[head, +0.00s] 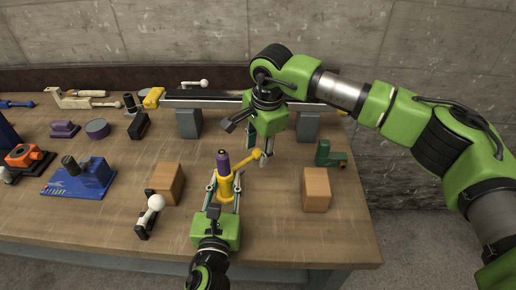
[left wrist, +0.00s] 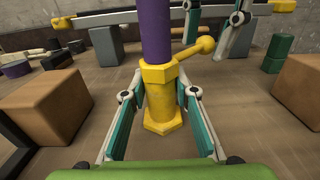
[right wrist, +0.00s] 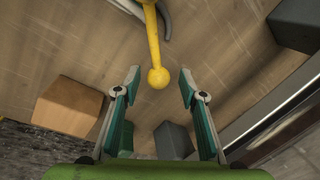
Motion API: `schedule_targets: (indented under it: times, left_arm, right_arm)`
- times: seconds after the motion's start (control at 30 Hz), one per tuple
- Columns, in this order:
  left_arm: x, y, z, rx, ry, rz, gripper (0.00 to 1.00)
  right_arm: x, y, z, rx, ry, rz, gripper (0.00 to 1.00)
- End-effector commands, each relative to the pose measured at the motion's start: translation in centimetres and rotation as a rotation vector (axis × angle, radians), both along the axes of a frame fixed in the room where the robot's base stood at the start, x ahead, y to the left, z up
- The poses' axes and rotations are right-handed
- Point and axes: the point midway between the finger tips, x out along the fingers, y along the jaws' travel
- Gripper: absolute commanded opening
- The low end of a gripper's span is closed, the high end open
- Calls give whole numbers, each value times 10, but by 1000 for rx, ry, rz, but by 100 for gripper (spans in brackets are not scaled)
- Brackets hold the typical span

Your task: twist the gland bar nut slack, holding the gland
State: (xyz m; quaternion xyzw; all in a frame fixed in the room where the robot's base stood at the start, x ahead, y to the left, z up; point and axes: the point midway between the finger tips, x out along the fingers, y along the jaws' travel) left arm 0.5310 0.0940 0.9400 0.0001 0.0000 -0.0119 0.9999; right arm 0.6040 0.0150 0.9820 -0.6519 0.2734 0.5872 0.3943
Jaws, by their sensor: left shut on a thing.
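The yellow gland (head: 224,193) stands upright on the bench with a purple rod (head: 223,163) rising from its top. It also shows in the left wrist view (left wrist: 162,112). The yellow bar nut (left wrist: 158,75) sits around its upper part, and its bar with a ball end (left wrist: 206,45) points right and away. My left gripper (head: 223,190) is shut on the gland below the nut. My right gripper (head: 264,158) points down at the bar's end. In the right wrist view it is open (right wrist: 160,78), the yellow ball between its fingertips with gaps on both sides.
Wooden blocks stand left (head: 168,183) and right (head: 316,190) of the gland. A green part (head: 330,154) is at the right. A long rail (head: 205,101) on grey blocks (head: 188,123) runs behind. A blue fixture (head: 80,178) and a white-ball lever (head: 152,210) lie left.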

Motion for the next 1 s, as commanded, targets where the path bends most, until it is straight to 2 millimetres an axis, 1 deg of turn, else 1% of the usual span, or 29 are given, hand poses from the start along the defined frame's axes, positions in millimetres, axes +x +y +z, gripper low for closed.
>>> schedule_targets:
  times: [0.13, 0.23, 0.5, 0.6, 0.7, 0.83, 1.0]
  left_arm:
    - [0, 0, 0, 0, 1, 0, 0]
    - [0, 0, 0, 0, 1, 1, 0]
    - [0, 0, 0, 0, 1, 1, 0]
    - [0, 0, 0, 0, 1, 1, 0]
    - [0, 0, 0, 0, 1, 1, 0]
    - [0, 0, 0, 0, 1, 1, 0]
    - [0, 0, 0, 0, 0, 1, 0]
  right_arm:
    - [0, -1, 5, -1, 0, -1, 38]
    - [-2, -2, 18, 0, -3, -1, 38]
    - [-11, -8, 74, 0, -3, -1, 38]
    - [-14, -10, 92, 0, -2, -1, 38]
    - [-17, -11, 106, 0, -1, 0, 38]
    - [-18, -12, 115, 1, -1, 0, 38]
    - [-19, -13, 118, 0, 0, 0, 38]
